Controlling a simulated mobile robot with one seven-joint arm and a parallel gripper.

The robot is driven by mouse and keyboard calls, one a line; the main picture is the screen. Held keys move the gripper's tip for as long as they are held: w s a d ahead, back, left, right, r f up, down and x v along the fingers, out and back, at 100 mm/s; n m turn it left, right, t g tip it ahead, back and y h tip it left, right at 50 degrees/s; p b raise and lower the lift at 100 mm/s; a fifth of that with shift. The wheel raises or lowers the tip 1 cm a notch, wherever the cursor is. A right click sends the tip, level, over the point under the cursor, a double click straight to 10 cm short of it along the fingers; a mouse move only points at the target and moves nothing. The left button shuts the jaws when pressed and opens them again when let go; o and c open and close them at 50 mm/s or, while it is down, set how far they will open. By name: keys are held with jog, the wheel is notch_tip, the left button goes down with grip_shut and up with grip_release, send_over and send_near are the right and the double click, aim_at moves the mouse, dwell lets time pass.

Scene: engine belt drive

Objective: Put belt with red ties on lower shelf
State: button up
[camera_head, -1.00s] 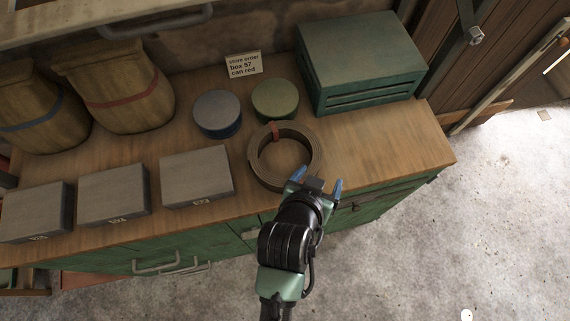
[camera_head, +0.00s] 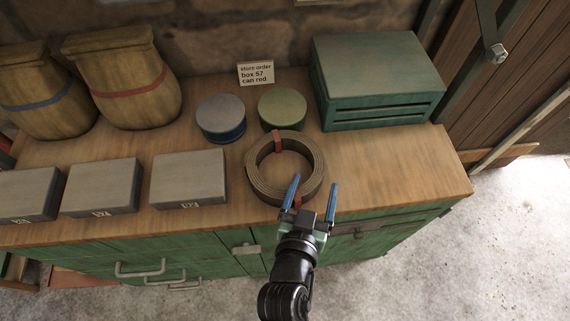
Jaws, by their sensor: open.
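The belt (camera_head: 256,180) is a coiled brown ring with red ties, lying flat on the wooden top of the green cabinet. One red tie shows at its far side, and another shows at its near side beside my gripper. My gripper (camera_head: 311,197) is open with blue fingers, at the near right edge of the belt. Its left finger overlaps the belt's rim in the picture; the right finger is outside the ring. I cannot tell whether it touches. No lower shelf can be made out clearly.
A blue can (camera_head: 221,117) and a green can (camera_head: 282,108) stand behind the belt. A grey box (camera_head: 188,178) is to its left, with more boxes beyond. A green slatted crate (camera_head: 378,80) stands back right. The worktop's right end (camera_head: 400,170) is clear.

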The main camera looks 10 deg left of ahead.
aim_at(317, 169)
jog(key=shift+f+p+x, duration=0.15)
jog(key=shift+p+x, duration=0.1)
jog(key=shift+x, duration=1.3)
jog(key=shift+f+p+x, duration=0.15)
jog(key=shift+p+x, duration=0.05)
jog(key=shift+x, duration=1.4)
jog(key=shift+s, duration=0.1)
grip_shut()
jog(key=shift+a+r, duration=0.1)
